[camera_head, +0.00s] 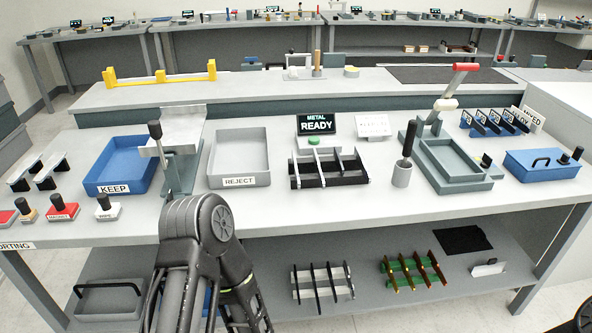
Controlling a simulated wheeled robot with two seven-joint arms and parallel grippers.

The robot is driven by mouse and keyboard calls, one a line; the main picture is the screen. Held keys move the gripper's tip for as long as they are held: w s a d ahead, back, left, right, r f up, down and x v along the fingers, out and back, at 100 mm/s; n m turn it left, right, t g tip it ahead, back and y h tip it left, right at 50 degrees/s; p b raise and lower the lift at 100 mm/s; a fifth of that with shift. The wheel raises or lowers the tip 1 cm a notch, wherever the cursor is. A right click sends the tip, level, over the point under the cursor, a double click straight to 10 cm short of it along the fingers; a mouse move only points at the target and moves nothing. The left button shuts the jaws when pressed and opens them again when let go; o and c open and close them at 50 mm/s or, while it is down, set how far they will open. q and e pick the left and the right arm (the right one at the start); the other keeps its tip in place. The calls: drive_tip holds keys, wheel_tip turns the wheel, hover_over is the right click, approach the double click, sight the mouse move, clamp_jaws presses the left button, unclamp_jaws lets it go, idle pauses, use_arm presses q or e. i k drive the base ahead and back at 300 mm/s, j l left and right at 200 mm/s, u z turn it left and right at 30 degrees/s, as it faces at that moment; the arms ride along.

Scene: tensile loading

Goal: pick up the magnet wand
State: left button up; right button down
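No label that I can read for certain names the magnet wand. A red block with a dark knobbed handle (62,209) stands at the left front of the bench, and its small label may read MAGNET. A black-handled tool (409,142) stands upright in a grey cup (402,174) right of centre; I cannot tell whether it is the wand. One of my arms rises from the bottom, left of centre, and bends back down in front of the bench. Neither gripper can be seen.
A blue KEEP tray (113,188), a grey REJECT tray (240,181) and a black slotted rack (330,180) stand on the bench. A red-handled press (448,105) is at right. The front bench strip right of my arm is clear.

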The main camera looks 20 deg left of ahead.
sight(413, 125)
drive_tip(key=u, duration=0.65)
drive_tip(key=l+u, duration=0.9)
drive_tip(key=k+l+u, duration=0.1)
drive_tip(key=l+u, duration=0.3)
drive_tip(key=k+l, duration=0.1)
drive_tip(key=l, duration=0.3)
drive_tip(key=k+l+u, duration=0.1)
drive_tip(key=l, duration=0.3)
drive_tip(key=k+l, duration=0.15)
drive_tip(key=l, duration=0.3)
drive_tip(key=k+l+u, duration=0.1)
drive_tip(key=l, duration=0.3)
drive_tip(key=k, duration=0.05)
